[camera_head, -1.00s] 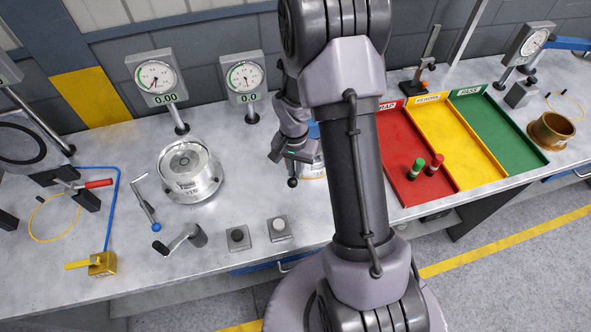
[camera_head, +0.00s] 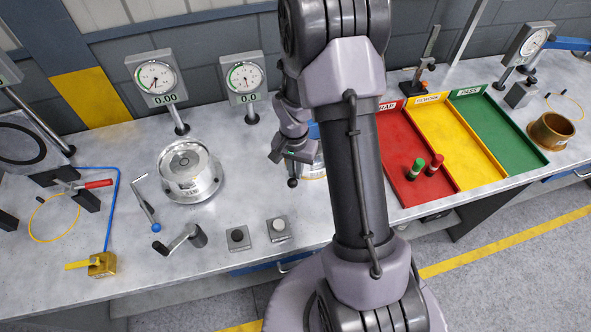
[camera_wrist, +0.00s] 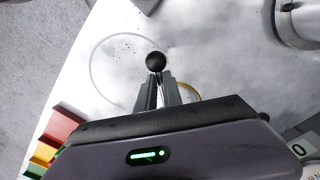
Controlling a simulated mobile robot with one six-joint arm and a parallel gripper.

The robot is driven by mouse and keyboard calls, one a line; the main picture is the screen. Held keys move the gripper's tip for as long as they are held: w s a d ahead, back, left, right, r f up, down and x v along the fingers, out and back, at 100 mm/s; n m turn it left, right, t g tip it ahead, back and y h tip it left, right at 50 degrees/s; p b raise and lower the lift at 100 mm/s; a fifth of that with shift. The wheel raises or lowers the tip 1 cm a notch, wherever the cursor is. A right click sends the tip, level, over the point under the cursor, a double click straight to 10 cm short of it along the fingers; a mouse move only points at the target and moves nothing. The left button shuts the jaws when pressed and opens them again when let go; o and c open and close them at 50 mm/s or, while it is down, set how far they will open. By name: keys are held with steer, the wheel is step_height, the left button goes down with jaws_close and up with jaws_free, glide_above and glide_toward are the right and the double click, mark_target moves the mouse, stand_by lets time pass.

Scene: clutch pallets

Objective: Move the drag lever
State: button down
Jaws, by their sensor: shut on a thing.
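The drag lever has a black ball knob (camera_wrist: 156,62) on a thin rod. The knob pokes out past the fingertips of my gripper (camera_wrist: 157,92), and the fingers are shut on the lever's rod just below it. In the head view the knob (camera_head: 293,182) hangs at the lower end of my gripper (camera_head: 289,162), left of my large arm link. The device the lever belongs to is mostly hidden behind my arm; only a white and blue part (camera_head: 313,165) of it shows.
A round silver fixture (camera_head: 189,173) stands to the left, with two dial gauges (camera_head: 157,78) (camera_head: 245,78) behind. Two small push-button blocks (camera_head: 238,238) (camera_head: 278,229) sit near the front edge. Red, yellow and green trays (camera_head: 392,145) (camera_head: 455,135) (camera_head: 510,130) lie right. A crank handle (camera_head: 180,238) stands front left.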

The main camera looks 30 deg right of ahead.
steer(key=shift+s+a+f, duration=0.1)
steer(key=shift+s+f, duration=0.15)
steer(key=shift+s, duration=0.25)
steer(key=s+d+n+p, duration=0.1)
steer(key=s+d+n, duration=0.1)
steer(key=d+n, duration=0.4)
steer(key=s+d+n, duration=0.3)
steer(key=d+n, duration=0.3)
steer(key=d, duration=0.2)
steer(key=shift+p, duration=0.35)
steer(key=shift+d, duration=0.15)
steer(key=c, duration=1.5)
jaws_free()
step_height(320, 180, up, 18)
steer(key=p, duration=0.2)
steer(key=shift+s+p, duration=0.25)
steer(key=shift+p, duration=0.05)
